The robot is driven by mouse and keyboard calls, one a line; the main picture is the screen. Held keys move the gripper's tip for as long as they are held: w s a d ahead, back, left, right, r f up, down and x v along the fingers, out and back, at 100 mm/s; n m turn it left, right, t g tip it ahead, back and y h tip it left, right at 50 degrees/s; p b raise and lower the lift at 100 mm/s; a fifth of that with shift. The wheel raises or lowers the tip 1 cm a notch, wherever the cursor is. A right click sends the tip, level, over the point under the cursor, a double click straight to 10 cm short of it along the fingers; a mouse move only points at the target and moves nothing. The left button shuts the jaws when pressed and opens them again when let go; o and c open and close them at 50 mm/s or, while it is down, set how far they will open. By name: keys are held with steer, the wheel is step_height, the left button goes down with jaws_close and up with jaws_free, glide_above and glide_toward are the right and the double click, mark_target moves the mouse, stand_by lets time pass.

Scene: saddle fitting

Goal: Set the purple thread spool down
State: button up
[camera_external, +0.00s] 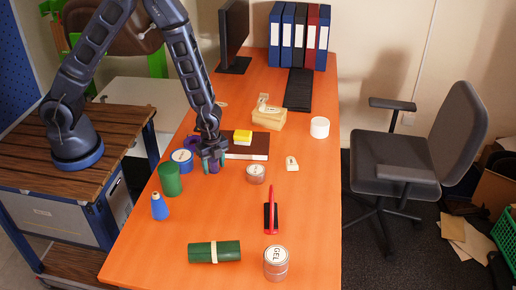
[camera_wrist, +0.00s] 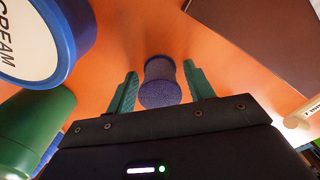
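The purple thread spool (camera_wrist: 163,92) is between the two fingers of my gripper (camera_wrist: 161,88) in the wrist view. A thin strip of orange shows on each side of it, so the fingers look open and apart from it. The spool appears to stand upright on the orange table (camera_external: 225,215). In the external view my gripper (camera_external: 211,161) is low over the table, and the spool is largely hidden by the fingers.
Close by are a blue cream tin (camera_external: 182,157), a green cylinder (camera_external: 170,180), a purple ring-like object (camera_external: 192,143) and a brown book (camera_external: 252,148). The table's middle front is partly clear.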

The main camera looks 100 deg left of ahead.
steer(key=shift+o, duration=0.2)
step_height(320, 180, up, 12)
steer(key=r, duration=0.1)
step_height(320, 180, up, 10)
steer(key=n+t, duration=0.1)
steer(key=n, duration=0.1)
glide_above(213, 159)
steer(key=s+d, duration=0.3)
steer(key=s+d+r+n+t, duration=0.1)
steer(key=s+d+r+n, duration=0.2)
steer(key=s+r, duration=0.7)
steer(key=s+d+r+n+t, duration=0.2)
steer(key=s+d+r+n, duration=0.2)
steer(key=s+r, duration=0.7)
steer(key=shift+s+t, duration=0.3)
steer(key=shift+s, duration=0.7)
